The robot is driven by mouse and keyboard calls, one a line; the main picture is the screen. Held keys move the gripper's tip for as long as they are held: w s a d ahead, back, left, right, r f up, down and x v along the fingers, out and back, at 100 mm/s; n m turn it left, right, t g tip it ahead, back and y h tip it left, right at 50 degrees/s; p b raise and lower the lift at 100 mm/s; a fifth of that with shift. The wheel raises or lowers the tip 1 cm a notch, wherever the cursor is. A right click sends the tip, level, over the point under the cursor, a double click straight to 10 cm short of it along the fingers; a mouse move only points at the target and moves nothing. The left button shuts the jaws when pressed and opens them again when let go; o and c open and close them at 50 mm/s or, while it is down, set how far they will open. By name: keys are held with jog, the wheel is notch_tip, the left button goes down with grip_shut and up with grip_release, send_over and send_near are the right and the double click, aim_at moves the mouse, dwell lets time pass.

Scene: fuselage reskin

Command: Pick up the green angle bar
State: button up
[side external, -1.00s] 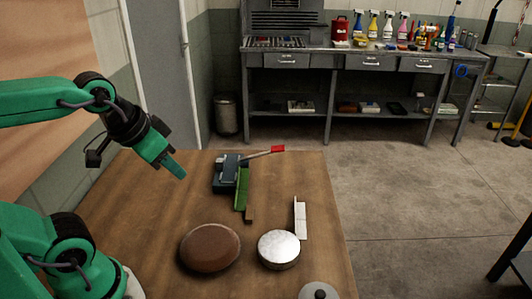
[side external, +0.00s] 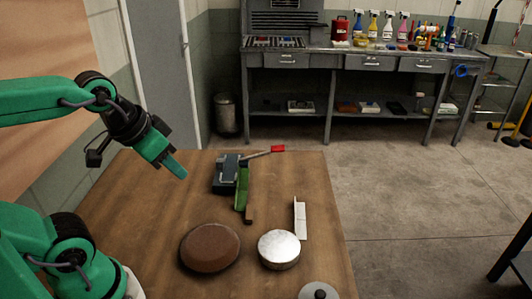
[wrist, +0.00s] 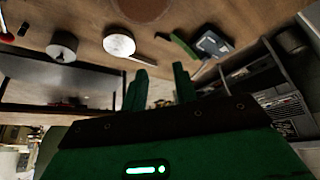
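The green angle bar (side external: 241,194) lies on the wooden table beside a blue-grey tool (side external: 224,178) with a red-ended lever, partly against its right side. A short brown piece (side external: 248,215) shows at the bar's near end. In the wrist view the bar (wrist: 183,45) is near the top, beyond the fingers. My gripper (side external: 178,171) is above the table, to the left of the bar and apart from it. In the wrist view my gripper's (wrist: 159,82) two green fingers are spread with nothing between them.
A brown round disc (side external: 210,248), a silver round tin (side external: 278,249) and a pale angle bar (side external: 300,219) lie nearer on the table. A grey knobbed lid (side external: 319,292) is at the front edge. The table's left part is clear. A workbench (side external: 350,55) stands behind.

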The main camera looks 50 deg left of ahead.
jog(key=w, duration=0.2)
jog(key=n+g, duration=0.6)
jog(key=n, duration=0.2)
send_over(241, 199)
jog(key=s, duration=0.2)
jog(key=shift+s+d+f, duration=0.1)
jog(key=shift+f, duration=7.5)
jog(key=shift+f, duration=0.1)
jog(key=shift+f, duration=1.15)
jog(key=shift+f, duration=0.15)
jog(key=shift+f, duration=2.45)
